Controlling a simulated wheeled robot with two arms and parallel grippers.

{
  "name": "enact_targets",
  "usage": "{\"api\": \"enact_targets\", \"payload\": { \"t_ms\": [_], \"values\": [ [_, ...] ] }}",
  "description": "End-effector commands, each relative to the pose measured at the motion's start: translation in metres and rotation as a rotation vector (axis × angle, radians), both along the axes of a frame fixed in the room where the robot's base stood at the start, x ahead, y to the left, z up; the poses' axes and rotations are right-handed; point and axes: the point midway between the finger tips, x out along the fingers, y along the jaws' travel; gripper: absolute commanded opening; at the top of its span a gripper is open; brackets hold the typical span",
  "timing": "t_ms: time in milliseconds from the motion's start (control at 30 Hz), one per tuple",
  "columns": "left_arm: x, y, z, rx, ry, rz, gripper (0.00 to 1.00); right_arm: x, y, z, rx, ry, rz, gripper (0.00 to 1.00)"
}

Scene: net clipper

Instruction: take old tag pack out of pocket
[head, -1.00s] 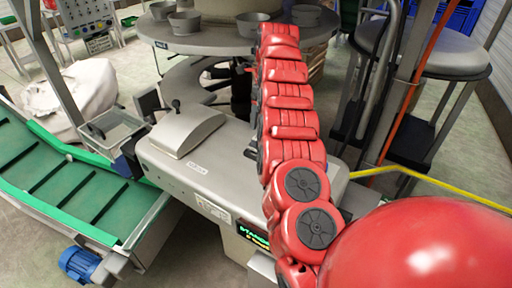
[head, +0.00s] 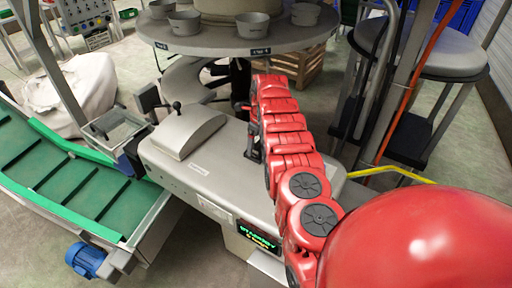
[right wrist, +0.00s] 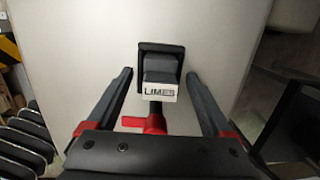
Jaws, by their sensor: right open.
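In the right wrist view, a small black pocket (right wrist: 160,47) is on a pale grey surface. A pack (right wrist: 160,92) with a white face lettered "LIMES" sits in it, its front end showing. My right gripper (right wrist: 158,74) is open, with one dark finger on each side of the pocket and clear gaps between. A red piece (right wrist: 154,123) shows just below the pack. In the head view my red right arm reaches over the grey machine and hides most of the gripper. My left gripper is not in view.
The grey clipper machine (head: 190,167) has a lit green display (head: 258,236). A green conveyor (head: 75,190) is at left, a round table (head: 215,42) with grey bowls behind, and a grey stool (head: 430,55) at right. A yellow bar (head: 395,170) runs near my arm.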

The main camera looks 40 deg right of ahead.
Motion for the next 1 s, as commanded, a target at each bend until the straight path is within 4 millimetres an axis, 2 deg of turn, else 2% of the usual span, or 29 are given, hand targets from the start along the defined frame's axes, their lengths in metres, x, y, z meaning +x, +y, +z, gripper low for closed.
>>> {"api": "enact_targets", "payload": {
  "t_ms": [233, 267, 700, 1000],
  "values": [
    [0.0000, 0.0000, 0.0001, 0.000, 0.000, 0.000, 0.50, 0.0002, 0.0006, -0.0018, 0.001, 0.000, 0.000, 0.85],
    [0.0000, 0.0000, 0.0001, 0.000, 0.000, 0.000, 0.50, 0.0001, 0.0007, -0.0019, 0.001, 0.000, 0.000, 0.81],
    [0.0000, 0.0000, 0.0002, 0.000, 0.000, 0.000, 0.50, 0.0001, 0.0007, -0.0017, 0.001, 0.000, 0.001, 0.02],
    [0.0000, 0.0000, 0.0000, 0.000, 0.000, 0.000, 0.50, 0.0002, 0.0006, -0.0011, 0.001, 0.000, 0.001, 0.00]
  ]
}}
